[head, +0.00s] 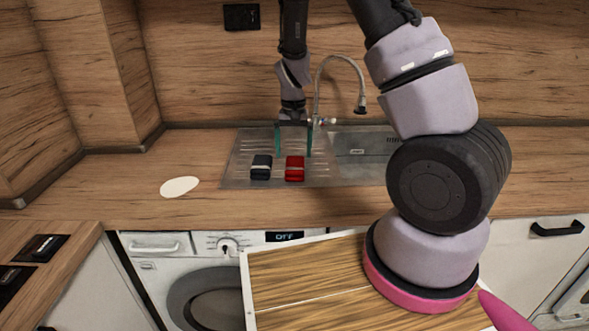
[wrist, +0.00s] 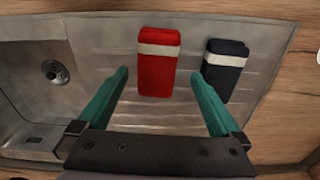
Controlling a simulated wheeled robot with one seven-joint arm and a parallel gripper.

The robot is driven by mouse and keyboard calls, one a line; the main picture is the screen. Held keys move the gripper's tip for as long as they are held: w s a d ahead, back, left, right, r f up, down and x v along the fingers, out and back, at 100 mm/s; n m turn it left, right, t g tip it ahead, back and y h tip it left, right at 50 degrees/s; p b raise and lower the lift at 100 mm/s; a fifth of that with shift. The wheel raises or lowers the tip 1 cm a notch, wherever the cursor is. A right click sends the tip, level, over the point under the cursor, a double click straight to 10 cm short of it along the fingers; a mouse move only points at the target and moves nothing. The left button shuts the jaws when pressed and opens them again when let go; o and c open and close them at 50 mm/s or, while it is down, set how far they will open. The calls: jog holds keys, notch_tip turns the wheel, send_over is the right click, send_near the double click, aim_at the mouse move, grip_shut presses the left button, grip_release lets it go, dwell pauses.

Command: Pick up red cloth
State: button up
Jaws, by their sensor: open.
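The red cloth (head: 295,168) is a folded block with a white band, lying on the metal drainboard left of the sink. In the wrist view the red cloth (wrist: 157,75) lies ahead of my gripper, between the lines of its two fingers. My gripper (head: 293,150) is open and empty, pointing down over the drainboard just behind the cloth in the head view. Its green fingers also show in the wrist view (wrist: 160,85), spread wide and apart from the cloth.
A dark folded cloth (head: 261,167) with a white band lies close to the left of the red one. The sink basin (head: 362,150) and curved faucet (head: 318,85) are to the right and behind. A pale disc (head: 179,187) lies on the otherwise clear left counter.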

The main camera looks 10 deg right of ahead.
aim_at(295, 165)
notch_tip(295, 165, down, 6)
jog(key=shift+s+d+r, duration=0.15)
jog(key=shift+c, duration=0.3)
jog(key=c, duration=1.2)
notch_tip(295, 165, up, 10)
jog(key=shift+r, duration=0.1)
jog(key=o, duration=0.7)
jog(key=c, duration=0.5)
